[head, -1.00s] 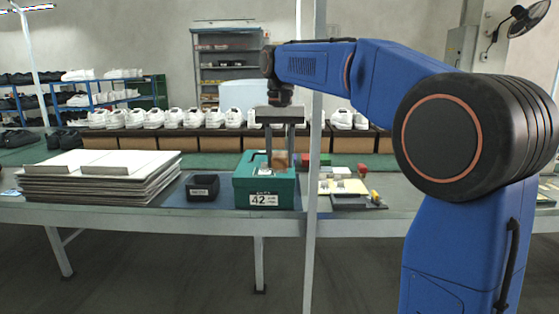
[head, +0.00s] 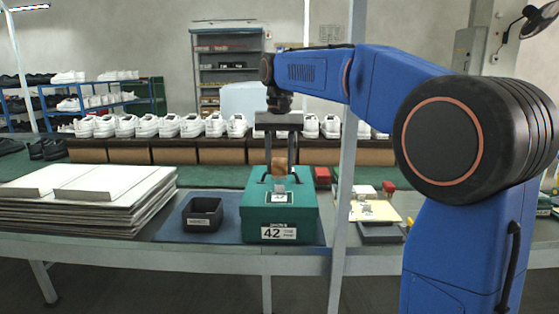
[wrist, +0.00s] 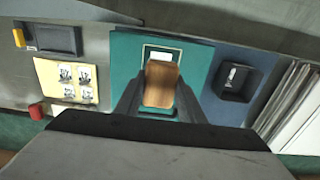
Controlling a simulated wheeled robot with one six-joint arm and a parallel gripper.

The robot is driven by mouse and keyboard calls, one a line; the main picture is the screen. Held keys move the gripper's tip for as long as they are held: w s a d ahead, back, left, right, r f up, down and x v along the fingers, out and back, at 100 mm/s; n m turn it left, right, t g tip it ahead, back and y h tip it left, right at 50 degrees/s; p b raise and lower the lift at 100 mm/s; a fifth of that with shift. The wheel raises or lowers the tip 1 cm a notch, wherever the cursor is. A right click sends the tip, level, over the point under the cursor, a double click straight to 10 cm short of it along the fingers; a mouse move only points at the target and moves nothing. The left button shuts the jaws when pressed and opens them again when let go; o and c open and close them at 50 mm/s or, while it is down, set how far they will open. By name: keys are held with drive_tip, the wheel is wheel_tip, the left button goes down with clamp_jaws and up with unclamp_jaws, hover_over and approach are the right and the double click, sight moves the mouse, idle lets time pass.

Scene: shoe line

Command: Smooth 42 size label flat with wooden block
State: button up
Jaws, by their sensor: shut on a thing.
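A teal shoe box (head: 250,218) stands on the table with a white "42" label (head: 278,233) on its front face. My gripper (head: 280,168) points down above the lid, shut on the wooden block (head: 279,160). In the wrist view the block (wrist: 160,88) sits between the fingers and overlaps the outlined patch. I cannot tell whether the block touches the lid.
A small black bin (head: 202,214) is left of the box, on a blue mat (head: 172,231). Stacked white boards (head: 85,205) lie farther left. A yellow sheet with stickers (wrist: 70,82), a dark tray (head: 380,233) and a red block (head: 322,177) are right of the box.

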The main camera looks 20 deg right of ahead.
hover_over(279, 197)
drive_tip(key=shift+d+f, duration=0.1)
drive_tip(key=shift+f, duration=2.3)
drive_tip(key=shift+f, duration=0.9)
drive_tip(key=shift+s+a, duration=0.3)
drive_tip(key=shift+s, duration=0.65)
drive_tip(key=shift+s+a, duration=0.3)
drive_tip(key=shift+s, duration=0.6)
drive_tip(key=shift+f, duration=0.1)
drive_tip(key=shift+w+d, duration=0.3)
drive_tip(key=shift+w, duration=0.65)
drive_tip(key=shift+w+d, duration=0.3)
drive_tip(key=shift+w, duration=0.65)
drive_tip(key=shift+r, duration=3.1)
